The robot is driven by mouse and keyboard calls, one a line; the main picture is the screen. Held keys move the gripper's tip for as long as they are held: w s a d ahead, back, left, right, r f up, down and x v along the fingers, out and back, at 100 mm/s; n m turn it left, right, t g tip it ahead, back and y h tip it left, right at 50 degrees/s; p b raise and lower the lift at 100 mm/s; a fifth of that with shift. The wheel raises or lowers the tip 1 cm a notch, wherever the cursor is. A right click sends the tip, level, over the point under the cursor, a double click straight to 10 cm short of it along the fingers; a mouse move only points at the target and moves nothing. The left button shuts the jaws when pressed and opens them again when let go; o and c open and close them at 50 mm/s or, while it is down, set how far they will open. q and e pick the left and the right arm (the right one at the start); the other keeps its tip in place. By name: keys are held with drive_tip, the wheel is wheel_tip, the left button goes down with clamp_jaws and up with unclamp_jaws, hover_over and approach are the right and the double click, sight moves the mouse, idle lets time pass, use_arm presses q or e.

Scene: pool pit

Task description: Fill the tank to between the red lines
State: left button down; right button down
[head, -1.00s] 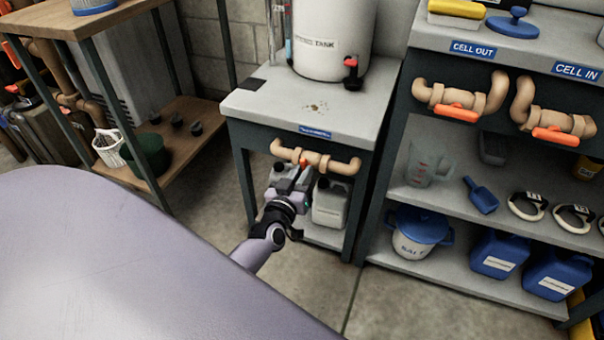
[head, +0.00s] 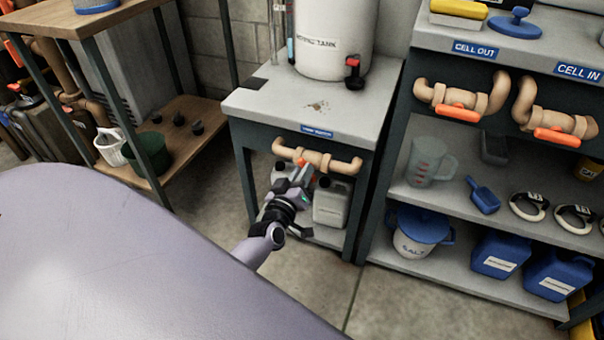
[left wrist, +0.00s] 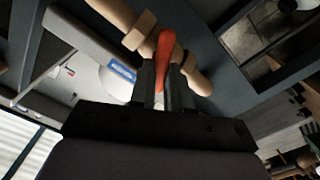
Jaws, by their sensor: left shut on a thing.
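The white tank (head: 335,38) stands on a grey-topped stand (head: 262,98). A thin upright tube (head: 277,30) is at its left; any red lines and the level are too small to read. A tan pipe valve (head: 333,163) runs below the blue label on the stand's front. Its orange handle (head: 301,161) is mostly behind my left gripper (head: 298,174). In the left wrist view the orange handle (left wrist: 166,58) lies between the fingers of my left gripper (left wrist: 163,85), which is shut on it. My right gripper is not in view.
A black-and-red tap (head: 353,72) is low on the tank. A pale jug (head: 332,203) stands on the lower shelf close to my gripper. At right, a shelf unit (head: 455,188) holds several containers and valves. A wooden rack (head: 172,112) is at left, with open floor between.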

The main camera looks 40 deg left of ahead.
use_arm(q)
drive_tip(key=c, duration=1.1)
unclamp_jaws()
drive_tip(key=shift+s, duration=0.1)
drive_tip(key=shift+p+v, duration=1.05)
drive_tip(key=shift+v, duration=2.45)
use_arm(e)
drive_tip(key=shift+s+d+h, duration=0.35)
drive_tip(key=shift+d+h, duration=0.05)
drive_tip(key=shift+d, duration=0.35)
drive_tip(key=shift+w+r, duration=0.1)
